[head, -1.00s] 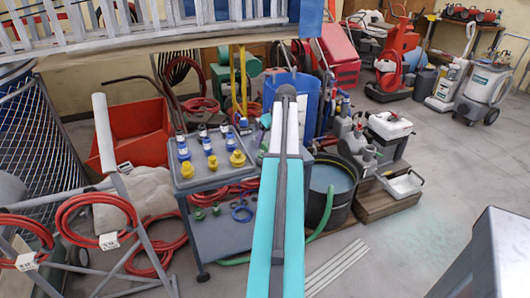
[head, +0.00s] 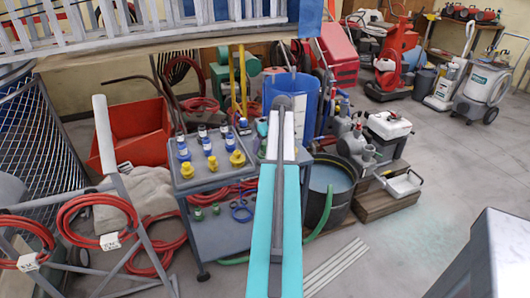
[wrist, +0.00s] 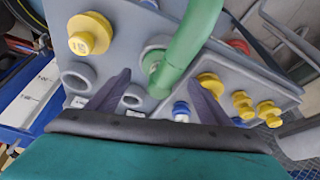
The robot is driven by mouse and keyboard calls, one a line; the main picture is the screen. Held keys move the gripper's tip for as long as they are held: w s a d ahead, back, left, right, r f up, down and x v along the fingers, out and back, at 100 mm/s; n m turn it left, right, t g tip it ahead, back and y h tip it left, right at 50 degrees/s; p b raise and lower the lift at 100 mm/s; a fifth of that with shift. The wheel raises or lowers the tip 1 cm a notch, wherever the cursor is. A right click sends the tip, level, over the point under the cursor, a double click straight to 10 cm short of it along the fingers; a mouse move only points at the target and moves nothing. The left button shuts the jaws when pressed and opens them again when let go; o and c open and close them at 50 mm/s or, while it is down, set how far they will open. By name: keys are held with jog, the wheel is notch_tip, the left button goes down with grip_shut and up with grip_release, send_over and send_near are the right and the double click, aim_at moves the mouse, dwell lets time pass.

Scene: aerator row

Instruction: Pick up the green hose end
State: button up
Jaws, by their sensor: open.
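The green hose end (wrist: 160,75) is in the middle of the wrist view. It hangs from a curved green hose (wrist: 194,32) and meets a round grey fitting on a grey panel. I cannot tell whether it is seated in that fitting. My gripper (wrist: 158,78) is open, with one dark finger left of the hose end and one right of it. I cannot tell how far the tips are from it. In the head view, a green hose (head: 325,212) hangs over a black tub's rim, and my arm hides the gripper's fingers.
The wrist view also shows a yellow cap (wrist: 90,34) at left, a blue-ringed fitting (wrist: 181,110) and several yellow knobs at right. In the head view, the grey cart (head: 202,179) carries blue and yellow fittings.

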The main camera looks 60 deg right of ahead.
jog(key=shift+x, duration=1.2)
jog(key=c, duration=1.3)
jog(key=shift+r, duration=0.1)
jog(key=shift+r+b, duration=0.3)
jog(key=shift+r, duration=1.15)
jog(key=shift+s+a+r, duration=0.15)
jog(key=shift+s+r, duration=0.05)
jog(key=shift+s, duration=0.05)
jog(key=s+a, duration=0.2)
jog(key=s, duration=0.2)
jog(key=s+a+r+b, duration=0.1)
jog(key=s+a, duration=0.1)
jog(key=s, duration=0.3)
jog(key=s+a+b, duration=0.1)
jog(key=s+a, duration=0.1)
jog(key=s, duration=0.3)
jog(key=shift+a+r, duration=0.25)
jog(key=shift+w, duration=0.1)
